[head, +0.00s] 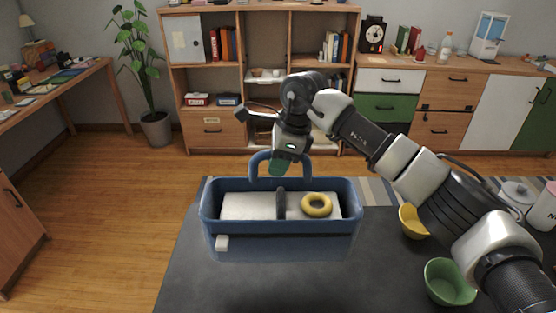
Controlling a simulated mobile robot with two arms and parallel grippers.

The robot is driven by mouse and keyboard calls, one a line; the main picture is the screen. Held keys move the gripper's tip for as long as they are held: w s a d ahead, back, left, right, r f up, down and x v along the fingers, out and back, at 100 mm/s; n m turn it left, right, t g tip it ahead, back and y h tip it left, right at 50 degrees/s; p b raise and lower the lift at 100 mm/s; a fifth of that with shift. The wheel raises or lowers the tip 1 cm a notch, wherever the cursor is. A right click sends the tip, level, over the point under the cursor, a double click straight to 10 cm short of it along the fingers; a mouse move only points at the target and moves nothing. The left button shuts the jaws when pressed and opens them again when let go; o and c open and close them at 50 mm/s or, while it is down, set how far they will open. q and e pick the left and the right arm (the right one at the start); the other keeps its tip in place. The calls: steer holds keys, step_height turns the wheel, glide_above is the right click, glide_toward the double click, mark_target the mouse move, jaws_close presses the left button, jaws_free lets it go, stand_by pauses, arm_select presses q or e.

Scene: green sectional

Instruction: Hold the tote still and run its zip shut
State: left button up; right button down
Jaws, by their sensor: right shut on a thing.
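The blue tote (340,222) stands upright on the dark table, its top open. Inside are a pale lining, a dark upright divider (281,203) and a yellow ring (316,205) on the right side. A small white tab (222,243) sits on the front at the left; I cannot tell whether it is the zip pull. A blue arched handle (256,166) rises at the back. My right gripper (279,169) is over the top of this handle and shut on it, hiding the handle's middle. My left gripper is not in view.
On the dark table (270,290), a yellow bowl (411,222) and a green bowl (449,283) stand right of the tote. A white lidded pot (517,195) is at the far right. My right arm crosses above that side. The table in front of the tote is clear.

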mark_target(278, 185)
steer(key=shift+f+b, duration=0.8)
steer(key=shift+f, duration=0.8)
steer(key=shift+f+b, duration=0.35)
steer(key=shift+b, duration=0.1)
steer(key=shift+f, duration=0.35)
steer(key=shift+f+b, duration=0.9)
steer(key=shift+f, duration=0.45)
steer(key=shift+f+b, duration=0.35)
steer(key=shift+b, duration=0.15)
steer(key=shift+f, duration=0.5)
